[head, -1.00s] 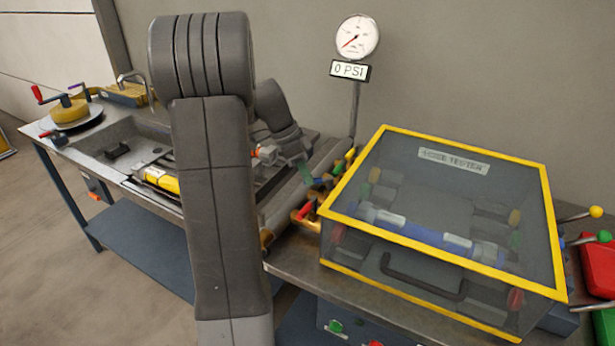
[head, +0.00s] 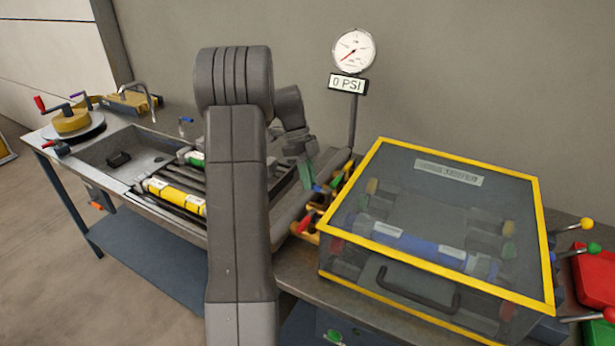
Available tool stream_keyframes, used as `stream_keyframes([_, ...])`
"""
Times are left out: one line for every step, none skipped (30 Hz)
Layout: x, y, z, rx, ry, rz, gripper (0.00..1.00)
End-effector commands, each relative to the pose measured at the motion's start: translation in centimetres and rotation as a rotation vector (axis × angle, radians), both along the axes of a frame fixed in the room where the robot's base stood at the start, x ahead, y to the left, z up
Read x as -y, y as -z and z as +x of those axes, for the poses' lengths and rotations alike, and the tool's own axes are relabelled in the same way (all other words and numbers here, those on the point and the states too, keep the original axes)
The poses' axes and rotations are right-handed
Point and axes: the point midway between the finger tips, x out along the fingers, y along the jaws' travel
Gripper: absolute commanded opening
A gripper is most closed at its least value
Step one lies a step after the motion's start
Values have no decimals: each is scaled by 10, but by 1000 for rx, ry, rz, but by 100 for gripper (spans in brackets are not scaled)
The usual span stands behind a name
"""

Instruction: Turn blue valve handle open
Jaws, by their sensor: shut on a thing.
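My gripper (head: 311,181) points down at the left side of the hose tester, with a green fingertip showing. It is shut on the blue valve handle (head: 321,189), which is small and partly hidden by the fingers. Other handles stand close by on the yellow valve block (head: 332,203), including a red handle (head: 306,221) just below. I cannot tell the blue handle's exact angle. The gauge (head: 354,52) stands behind, above a sign (head: 348,85) reading 0 PSI.
The clear, yellow-edged tester box (head: 440,172) is closed just right of my gripper, with a blue hose (head: 418,245) inside. Levers (head: 586,223) stick out at far right.

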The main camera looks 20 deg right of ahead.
Motion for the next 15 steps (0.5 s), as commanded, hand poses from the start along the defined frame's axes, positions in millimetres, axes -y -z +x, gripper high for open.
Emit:
stream_keyframes([1,-1,1,2,6,-1,0])
stream_keyframes([1,-1,1,2,8,-2,0])
stream_keyframes([1,-1,1,3,10,-2,0])
stream_keyframes([1,-1,1,3,12,-2,0])
stream_keyframes([1,-1,1,2,13,-2,0])
stream_keyframes([1,-1,1,2,13,-2,0])
stream_keyframes([1,-1,1,2,13,-2,0])
stream_keyframes([1,-1,1,4,13,-2,0])
stream_keyframes([1,-1,1,4,13,-2,0])
stream_keyframes([1,-1,1,4,13,-2,0])
stream_keyframes([1,-1,1,4,13,-2,0])
stream_keyframes([1,-1,1,4,13,-2,0])
stream_keyframes([1,-1,1,4,13,-2,0])
stream_keyframes([1,-1,1,4,13,-2,0])
stream_keyframes([1,-1,1,4,13,-2,21])
